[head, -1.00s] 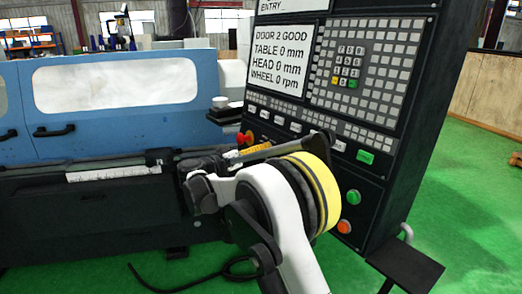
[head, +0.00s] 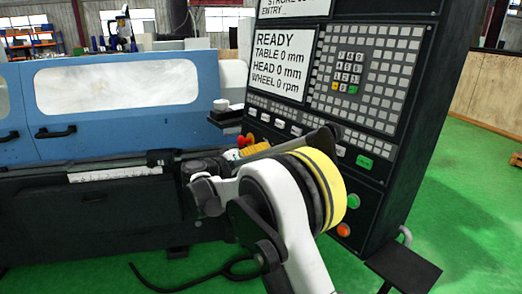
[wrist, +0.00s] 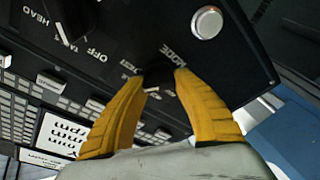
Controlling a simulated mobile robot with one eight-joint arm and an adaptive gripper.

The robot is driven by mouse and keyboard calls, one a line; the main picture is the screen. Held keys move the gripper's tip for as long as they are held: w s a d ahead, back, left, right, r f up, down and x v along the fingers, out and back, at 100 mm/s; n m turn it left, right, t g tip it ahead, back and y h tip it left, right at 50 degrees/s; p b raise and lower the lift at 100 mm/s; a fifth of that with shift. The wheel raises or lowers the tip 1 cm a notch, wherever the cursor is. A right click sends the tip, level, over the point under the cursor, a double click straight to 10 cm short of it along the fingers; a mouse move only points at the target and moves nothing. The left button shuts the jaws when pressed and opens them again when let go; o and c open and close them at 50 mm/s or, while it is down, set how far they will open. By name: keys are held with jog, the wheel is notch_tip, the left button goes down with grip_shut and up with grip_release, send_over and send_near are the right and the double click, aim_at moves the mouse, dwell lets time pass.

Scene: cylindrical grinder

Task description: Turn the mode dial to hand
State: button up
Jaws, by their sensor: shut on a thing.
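The mode dial (wrist: 158,72) is a dark knob on the black panel, under a partly covered "MODE" label in the wrist view. My gripper (wrist: 159,82) has its two yellow fingers on either side of the knob, shut on it. The fingers hide much of the dial and its markings, so I cannot read where it points. In the head view my gripper (head: 255,148) is at the panel's lower left, and my wrist hides the dial. The screen (head: 282,62) reads READY, with table, head and wheel at 0.
A silver round button (wrist: 207,22) and another dark knob (wrist: 68,18) are near the dial. A red button (head: 243,141) is beside my gripper. Green (head: 353,201) and orange (head: 344,230) buttons are lower right. The blue machine (head: 130,85) stands left.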

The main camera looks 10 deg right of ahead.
jog(key=n+y+p, duration=0.1)
jog(key=n, duration=0.4)
jog(key=shift+w+p, duration=0.1)
jog(key=shift+p, duration=0.2)
jog(key=n+y+p, duration=0.1)
jog(key=n, duration=0.4)
jog(key=shift+f+p, duration=0.1)
jog(key=shift+p, duration=0.3)
jog(key=n+g+p, duration=0.1)
jog(key=n, duration=0.4)
jog(key=shift+f+y, duration=0.15)
jog(key=shift+y, duration=0.15)
jog(key=shift+f+n+g+p, duration=0.15)
jog(key=shift+n+g+p, duration=0.5)
jog(key=shift+n, duration=1.25)
jog(key=shift+s, duration=0.2)
jog(key=o, duration=1.2)
jog(key=shift+d, duration=0.15)
